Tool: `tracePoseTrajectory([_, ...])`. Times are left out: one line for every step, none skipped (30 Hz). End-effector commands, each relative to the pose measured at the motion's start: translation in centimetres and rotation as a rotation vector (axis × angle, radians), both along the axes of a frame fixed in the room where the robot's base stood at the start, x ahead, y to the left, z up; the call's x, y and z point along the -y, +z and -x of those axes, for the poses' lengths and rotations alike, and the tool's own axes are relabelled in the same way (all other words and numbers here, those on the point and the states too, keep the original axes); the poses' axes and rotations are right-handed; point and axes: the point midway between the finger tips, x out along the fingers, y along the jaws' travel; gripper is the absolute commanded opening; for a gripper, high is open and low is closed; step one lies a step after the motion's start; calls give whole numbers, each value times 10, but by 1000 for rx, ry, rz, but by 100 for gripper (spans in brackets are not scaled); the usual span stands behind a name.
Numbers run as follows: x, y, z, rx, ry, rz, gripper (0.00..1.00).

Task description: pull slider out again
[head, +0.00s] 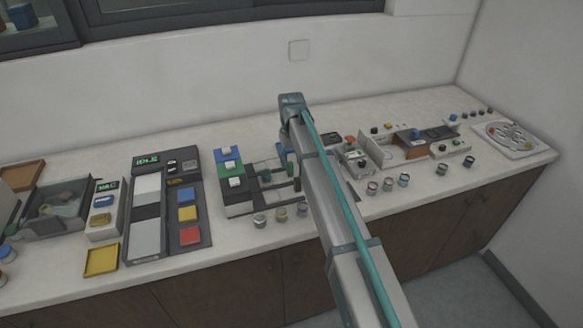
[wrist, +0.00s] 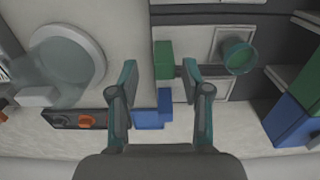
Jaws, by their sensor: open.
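My gripper (wrist: 158,70) is open in the wrist view, with its two fingers apart. A green block (wrist: 163,58) shows between the fingertips, nearer the right one, beside a pale plate with a dark slot. It may be the slider's handle; I cannot tell for sure. I cannot tell whether either finger touches it. A blue stepped block (wrist: 153,112) lies below it in the picture, between the fingers. A round green-topped knob (wrist: 240,57) is right of the right finger. In the head view my arm hides my gripper and part of the press (head: 268,176).
A white round housing (wrist: 98,45) and a dark panel with an orange knob (wrist: 87,121) lie left of my gripper. Blue and green blocks (wrist: 290,122) stand at right. In the head view, small jars (head: 260,220) line the front of the crowded counter (head: 330,235).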

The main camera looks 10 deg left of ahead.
Motion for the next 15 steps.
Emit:
tracePoseTrajectory([0, 11, -1, 2, 0, -1, 48])
tracePoseTrajectory([0, 17, -1, 3, 0, -1, 48])
tracePoseTrajectory([0, 26, -1, 3, 0, -1, 48])
tracePoseTrajectory([0, 31, -1, 2, 0, 0, 48])
tracePoseTrajectory([0, 36, -1, 2, 0, 0, 48])
tracePoseTrajectory([0, 44, -1, 2, -1, 0, 48])
tracePoseTrajectory([0, 49, -1, 2, -1, 0, 48])
tracePoseTrajectory([0, 53, -1, 2, -1, 0, 48])
tracePoseTrajectory([0, 59, -1, 1, -1, 0, 48])
tracePoseTrajectory([0, 62, -1, 1, -1, 0, 48])
tracePoseTrajectory([0, 65, -1, 1, -1, 0, 48])
tracePoseTrajectory([0, 69, -1, 2, -1, 1, 48])
tracePoseTrajectory([1, 72, -1, 2, -1, 1, 48])
tracePoseTrajectory([1, 74, -1, 2, -1, 1, 48])
tracePoseTrajectory([1, 76, -1, 1, -1, 2, 48])
